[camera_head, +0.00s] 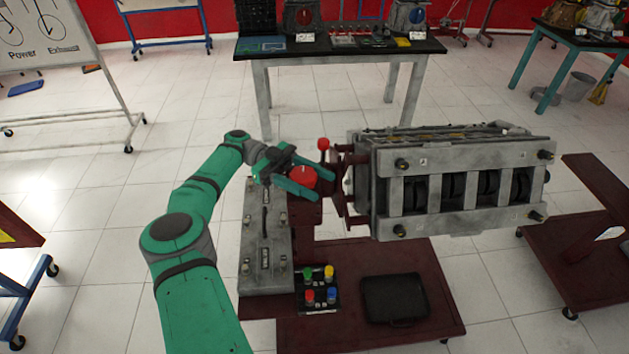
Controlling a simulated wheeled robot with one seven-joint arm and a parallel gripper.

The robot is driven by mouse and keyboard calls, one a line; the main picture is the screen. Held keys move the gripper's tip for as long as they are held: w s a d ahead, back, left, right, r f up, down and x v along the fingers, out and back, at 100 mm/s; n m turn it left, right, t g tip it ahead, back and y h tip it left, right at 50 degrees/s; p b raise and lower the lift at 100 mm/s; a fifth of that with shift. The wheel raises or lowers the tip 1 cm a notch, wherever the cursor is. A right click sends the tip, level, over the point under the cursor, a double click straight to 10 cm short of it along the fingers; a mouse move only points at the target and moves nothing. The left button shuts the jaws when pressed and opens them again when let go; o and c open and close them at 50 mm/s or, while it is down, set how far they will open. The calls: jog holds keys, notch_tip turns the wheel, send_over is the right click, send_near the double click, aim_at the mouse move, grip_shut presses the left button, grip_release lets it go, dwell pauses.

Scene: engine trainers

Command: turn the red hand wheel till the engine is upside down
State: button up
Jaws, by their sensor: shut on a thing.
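The red hand wheel (303,175) is at the left end of the dark red engine stand, left of the engine. My gripper (294,174) is at the wheel, with one finger on its far side and one on its near side, shut on it. The fingers hide part of its rim. The grey engine block (460,187) is held at its left end by the stand's dark red bracket. It lies lengthwise from left to right, with a row of dark openings facing me.
A small red-knobbed lever (323,145) stands just behind the wheel. The stand's base (430,275) carries a black case (394,299) and a tray of coloured caps (317,287). A grey slab (264,245) lies left of these. A parts table (340,50) stands behind.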

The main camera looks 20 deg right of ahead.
aim_at(314, 173)
jog(key=shift+s, duration=0.1)
jog(key=o, duration=1)
jog(key=shift+o, duration=0.2)
jog(key=shift+r, duration=0.55)
notch_tip(314, 173, up, 2)
jog(key=shift+s+r, duration=0.1)
jog(key=shift+r, duration=0.1)
jog(key=s+a+r, duration=0.4)
jog(key=s+r, duration=0.5)
jog(key=s, duration=0.4)
jog(key=shift+a+r, duration=0.2)
jog(key=shift+r, duration=0.05)
